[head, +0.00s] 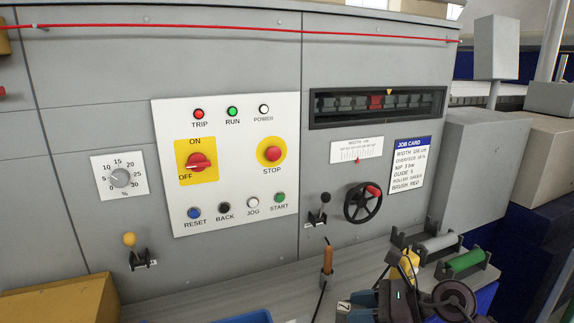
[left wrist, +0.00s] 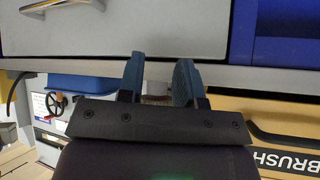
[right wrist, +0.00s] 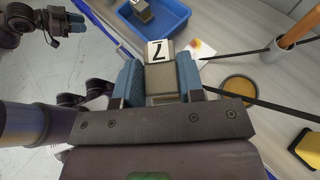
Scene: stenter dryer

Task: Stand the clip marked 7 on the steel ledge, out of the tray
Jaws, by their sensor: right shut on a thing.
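The clip marked 7 (right wrist: 158,52) is a grey block with a white label bearing a black 7. It is held between the two blue fingers of my right gripper (right wrist: 160,80). In the head view its label (head: 343,307) shows at the bottom, left of my right gripper (head: 368,302). The blue tray (right wrist: 178,26) lies beyond the clip in the right wrist view, with another clip (right wrist: 141,10) inside. The tray's edge (head: 247,318) shows in the head view. The grey steel ledge (head: 290,292) runs below the panel. My left gripper (left wrist: 159,75) is open, with nothing visibly held.
An orange-handled tool (head: 327,260) stands in a holder on the ledge. A yellow object (head: 404,265) and grey and green rollers (head: 460,262) are to the right. A round amber dish (right wrist: 239,91) lies near the right gripper. A yellow box (head: 60,303) is at lower left.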

